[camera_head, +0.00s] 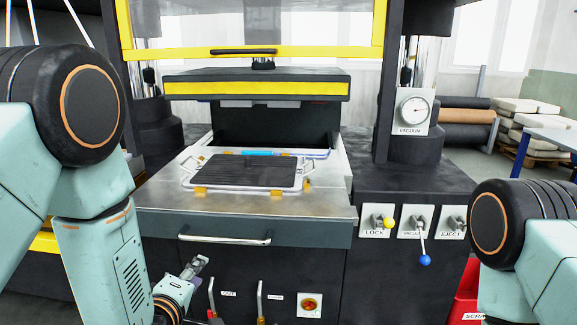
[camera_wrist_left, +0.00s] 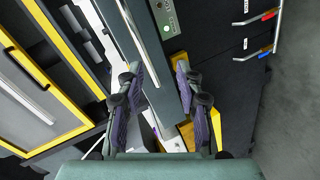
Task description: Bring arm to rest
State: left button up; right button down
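My left arm (camera_head: 100,250) comes in from the left and hangs down, its wrist low in front of the machine. My left gripper (camera_head: 196,266) is small in the head view, below the drawer handle. In the left wrist view the two fingers of my left gripper (camera_wrist_left: 157,72) stand apart with nothing held between them. My right arm (camera_head: 530,235) shows only as an elbow at the lower right edge. The right gripper is out of the picture.
A press with a yellow-edged platen (camera_head: 258,87) stands ahead. Its pulled-out steel drawer (camera_head: 300,205) bears a dark panel in a frame (camera_head: 245,172). The drawer handle (camera_head: 225,239) and levers (camera_head: 420,235) stick out at the front. A red bin (camera_head: 465,295) is partly behind my right arm.

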pick_arm(q)
jog(key=s+f+m+g+b, duration=0.1)
jog(key=s+f+m+g, duration=0.3)
jog(key=s+f, duration=0.5)
jog(key=s+a+f+m+g+b, duration=0.1)
jog(key=s+f+m+g+b, duration=0.1)
jog(key=s+f+m+g, duration=0.3)
jog(key=s+f+m+g+b, duration=0.2)
jog(key=s+f+m+g, duration=0.2)
jog(key=s+f, duration=0.9)
jog(key=s+g, duration=0.1)
jog(key=s, duration=0.7)
jog(key=shift+s+a+m+g+y, duration=0.25)
jog(key=shift+s+m+g+y, duration=0.05)
jog(key=shift+w+f, duration=0.1)
